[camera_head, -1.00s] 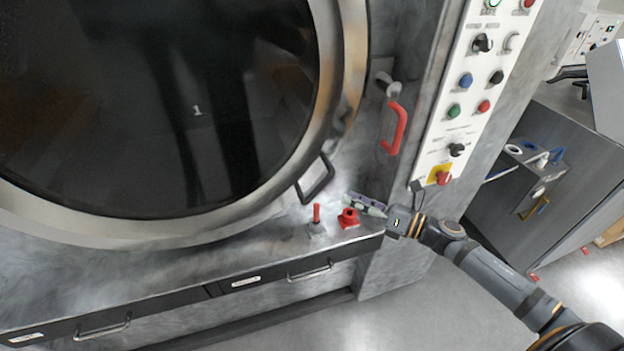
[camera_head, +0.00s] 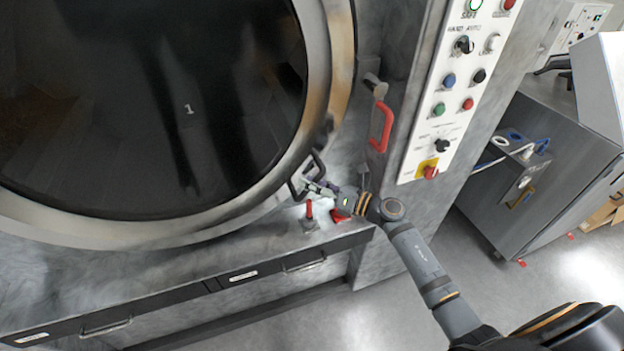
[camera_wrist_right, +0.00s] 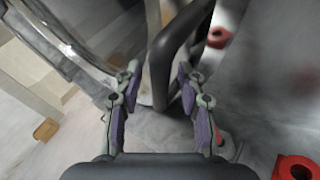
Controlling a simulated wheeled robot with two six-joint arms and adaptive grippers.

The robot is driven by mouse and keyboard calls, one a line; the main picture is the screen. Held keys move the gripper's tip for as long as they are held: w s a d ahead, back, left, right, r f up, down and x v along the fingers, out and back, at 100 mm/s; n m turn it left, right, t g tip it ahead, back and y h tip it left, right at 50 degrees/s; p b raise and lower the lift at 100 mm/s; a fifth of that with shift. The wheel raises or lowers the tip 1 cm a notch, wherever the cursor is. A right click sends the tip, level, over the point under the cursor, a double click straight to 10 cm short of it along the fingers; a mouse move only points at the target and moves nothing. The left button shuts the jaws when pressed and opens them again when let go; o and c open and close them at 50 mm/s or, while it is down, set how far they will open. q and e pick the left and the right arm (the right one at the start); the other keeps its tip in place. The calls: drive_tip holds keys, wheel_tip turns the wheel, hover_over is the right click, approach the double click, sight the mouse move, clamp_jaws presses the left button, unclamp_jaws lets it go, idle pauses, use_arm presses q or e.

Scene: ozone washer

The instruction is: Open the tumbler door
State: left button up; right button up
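The round tumbler door (camera_head: 150,110) has dark glass marked "1" and a wide metal rim; it looks closed. Its dark loop handle (camera_head: 303,180) sits at the lower right of the rim. My right gripper (camera_head: 318,187) is at the handle's lower part. In the right wrist view, my right gripper's (camera_wrist_right: 155,90) two purple-padded fingers are apart, with the black handle bar (camera_wrist_right: 163,62) between their tips. The fingers do not look closed on the bar. My left gripper is not in view.
A red lever handle (camera_head: 381,127) is on the frame to the right. A small red-topped lever (camera_head: 309,212) and a red knob (camera_head: 340,215) stand on the ledge below the gripper. A control panel (camera_head: 450,100) with buttons is further right.

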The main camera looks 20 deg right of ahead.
clamp_jaws()
idle(0.4)
drive_tip(key=shift+f, duration=0.1)
